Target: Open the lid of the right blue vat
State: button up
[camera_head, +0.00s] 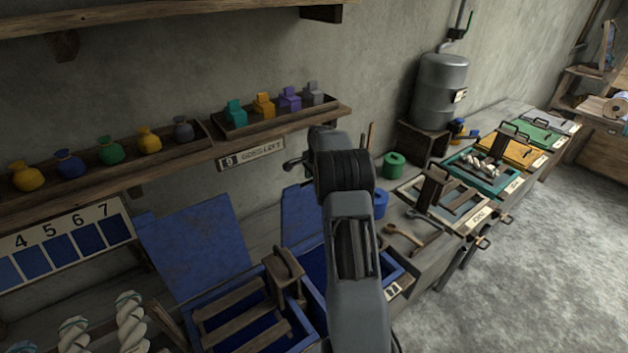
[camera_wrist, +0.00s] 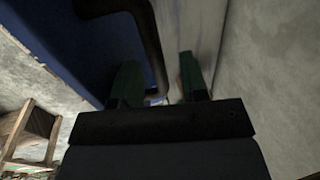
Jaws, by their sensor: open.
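The right blue vat (camera_head: 315,268) stands at lower centre in the head view, its dark blue inside partly showing. Its blue lid (camera_head: 299,214) is raised and leans back near the wall, partly hidden behind my arm. In the wrist view, a blue panel (camera_wrist: 75,40), seemingly this lid, fills the upper left, with a dark curved handle (camera_wrist: 152,40) along its edge. My gripper (camera_wrist: 160,75) is open, its two green fingers apart. The handle's lower end shows between the fingers; I cannot tell whether they touch it. The head view hides the fingertips.
The left blue vat (camera_head: 190,318) holds wooden slats, and its lid (camera_head: 200,245) leans open against the wall. A shelf (camera_head: 345,108) with coloured blocks runs above. Wooden tools (camera_head: 415,234) lie right of the right vat. Open floor (camera_head: 560,250) is at the right.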

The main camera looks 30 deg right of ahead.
notch_tip(320, 180, up, 13)
jog(key=s+b, duration=0.2)
jog(key=shift+s, duration=0.35)
